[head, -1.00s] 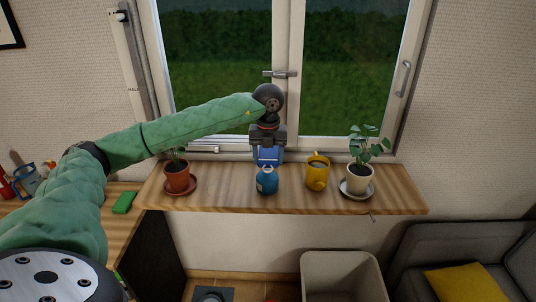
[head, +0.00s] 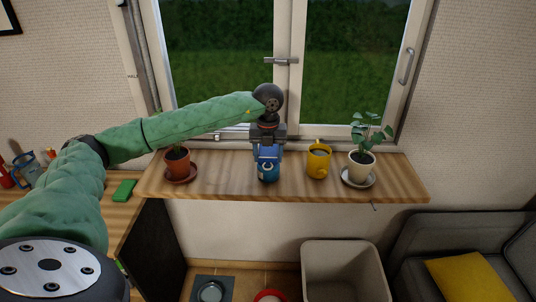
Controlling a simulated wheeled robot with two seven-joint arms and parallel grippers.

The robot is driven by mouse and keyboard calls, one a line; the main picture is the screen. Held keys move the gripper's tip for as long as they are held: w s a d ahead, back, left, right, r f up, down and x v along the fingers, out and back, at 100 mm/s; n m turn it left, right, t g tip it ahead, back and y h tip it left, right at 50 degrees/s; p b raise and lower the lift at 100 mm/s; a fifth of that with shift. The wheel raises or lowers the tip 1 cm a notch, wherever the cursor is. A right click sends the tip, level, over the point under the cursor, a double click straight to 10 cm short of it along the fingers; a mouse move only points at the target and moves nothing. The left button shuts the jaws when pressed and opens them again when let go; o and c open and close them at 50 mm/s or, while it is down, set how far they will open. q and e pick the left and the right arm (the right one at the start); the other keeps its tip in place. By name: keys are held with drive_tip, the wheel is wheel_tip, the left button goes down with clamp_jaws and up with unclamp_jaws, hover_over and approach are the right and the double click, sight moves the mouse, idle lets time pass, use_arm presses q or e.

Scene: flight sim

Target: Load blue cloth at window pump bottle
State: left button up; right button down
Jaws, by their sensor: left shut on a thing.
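My left gripper (head: 268,145) reaches over the wooden window sill and is shut on a blue cloth (head: 268,153). The cloth hangs between the fingers and is partly hidden by them. A small blue bottle (head: 267,174) stands upright on the sill directly below the cloth. Its top is hidden by the gripper and cloth. I cannot tell whether cloth and bottle touch. My right gripper is not in view.
On the sill (head: 225,185), a potted plant (head: 177,163) stands left. A green block (head: 124,190) lies on the left counter. A bin (head: 343,270) stands below. The window (head: 230,70) is behind.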

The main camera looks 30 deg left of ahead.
sight(268, 155)
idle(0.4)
use_arm(q)
drive_tip(key=shift+f+b, duration=0.35)
drive_tip(key=shift+f, duration=0.1)
idle(0.8)
drive_tip(key=shift+f+b, duration=0.15)
drive_tip(key=shift+b, duration=0.15)
idle(1.3)
drive_tip(key=shift+r+p, duration=1.25)
drive_tip(key=shift+r, duration=2.35)
